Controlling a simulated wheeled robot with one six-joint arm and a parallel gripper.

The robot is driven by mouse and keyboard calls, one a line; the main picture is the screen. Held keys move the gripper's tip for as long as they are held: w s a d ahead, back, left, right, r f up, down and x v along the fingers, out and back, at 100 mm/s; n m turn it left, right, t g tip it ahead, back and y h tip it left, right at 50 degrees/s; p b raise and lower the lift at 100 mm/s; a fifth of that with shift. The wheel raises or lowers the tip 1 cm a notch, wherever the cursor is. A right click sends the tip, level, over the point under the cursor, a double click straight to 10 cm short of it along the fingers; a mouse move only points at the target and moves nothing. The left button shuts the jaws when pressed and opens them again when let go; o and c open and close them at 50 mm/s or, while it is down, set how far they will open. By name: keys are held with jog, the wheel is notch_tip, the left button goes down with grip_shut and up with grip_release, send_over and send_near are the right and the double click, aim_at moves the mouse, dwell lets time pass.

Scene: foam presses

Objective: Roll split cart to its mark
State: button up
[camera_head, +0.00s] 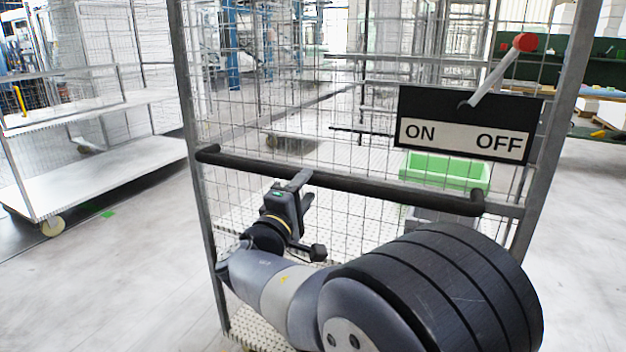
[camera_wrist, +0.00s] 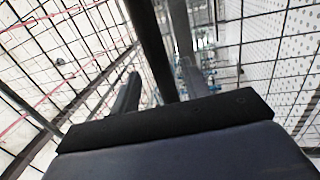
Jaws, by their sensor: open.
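A wire-mesh cart (camera_head: 190,85) stands close in front of me, with a grey frame and a black push bar (camera_head: 400,192) across it. A black-and-white ON/OFF plate (camera_head: 465,137) with a red-tipped lever (camera_head: 497,72) is on its upper right; the lever leans toward OFF. My gripper (camera_head: 305,190) is open at the left part of the push bar. In the wrist view, the black bar (camera_wrist: 150,45) runs between the two fingers (camera_wrist: 158,88); I cannot tell whether they touch it. I cannot tell a floor mark for this cart.
A green crate (camera_head: 440,170) shows through the mesh. A white shelf cart (camera_head: 100,175) on casters stands at the left, with small green patches (camera_head: 107,214) on the floor beside it. A workbench (camera_head: 600,92) is at the back right. Floor at the lower left is clear.

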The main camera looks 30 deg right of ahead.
aim_at(310, 183)
jog(key=shift+x, duration=2.05)
jog(key=shift+c, duration=0.2)
grip_shut()
